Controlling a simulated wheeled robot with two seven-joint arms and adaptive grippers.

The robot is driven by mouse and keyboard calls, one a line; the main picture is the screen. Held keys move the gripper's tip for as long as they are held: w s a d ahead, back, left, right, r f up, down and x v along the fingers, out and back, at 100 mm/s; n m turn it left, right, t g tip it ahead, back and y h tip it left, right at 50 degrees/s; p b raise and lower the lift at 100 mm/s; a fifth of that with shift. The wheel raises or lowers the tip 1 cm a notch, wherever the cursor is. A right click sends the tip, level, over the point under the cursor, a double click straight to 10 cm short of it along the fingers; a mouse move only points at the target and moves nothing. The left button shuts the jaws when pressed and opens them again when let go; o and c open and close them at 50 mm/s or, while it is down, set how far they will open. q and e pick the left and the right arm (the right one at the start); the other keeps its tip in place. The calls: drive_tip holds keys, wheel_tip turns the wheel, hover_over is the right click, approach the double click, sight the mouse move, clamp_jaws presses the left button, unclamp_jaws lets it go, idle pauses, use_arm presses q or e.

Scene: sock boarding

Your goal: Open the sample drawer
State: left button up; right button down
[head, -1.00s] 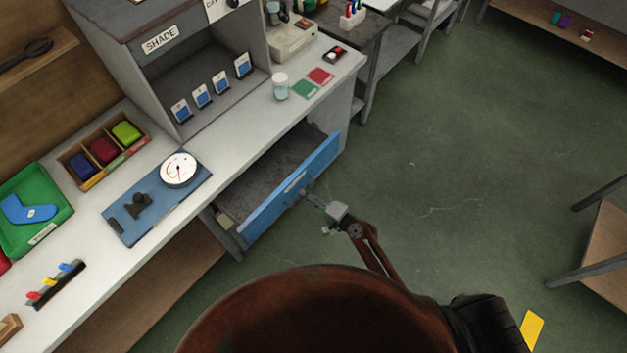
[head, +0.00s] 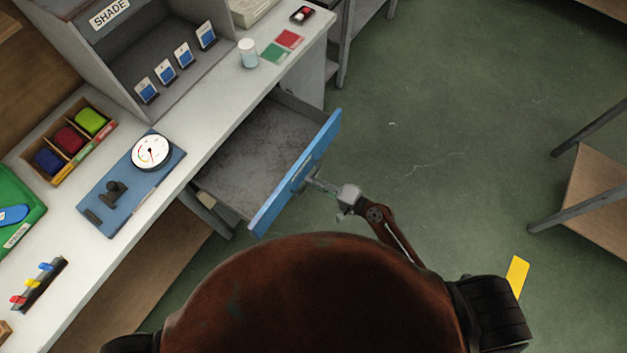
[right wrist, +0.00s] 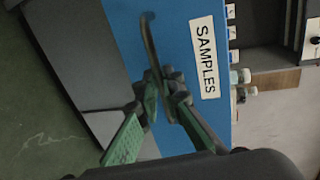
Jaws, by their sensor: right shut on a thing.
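The sample drawer (head: 296,176) has a blue front and stands pulled well out from under the bench; its grey inside looks empty where it shows. In the right wrist view its blue front (right wrist: 178,40) bears a "SAMPLES" label (right wrist: 205,57). My right gripper (head: 312,183) is at the outer face of the drawer front. In the right wrist view my right gripper (right wrist: 164,92) has its green fingers shut on the dark bar handle (right wrist: 151,45). My left gripper does not show.
The white bench (head: 215,125) holds a blue board with a dial (head: 151,152), a tray of coloured blocks (head: 70,140), a jar (head: 248,52) and colour cards. A wooden-topped table (head: 600,200) stands at the right.

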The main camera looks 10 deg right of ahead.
drive_tip(key=c, duration=2.1)
unclamp_jaws()
drive_tip(key=shift+d, duration=0.1)
drive_tip(key=v, duration=1.2)
drive_tip(key=shift+f, duration=0.1)
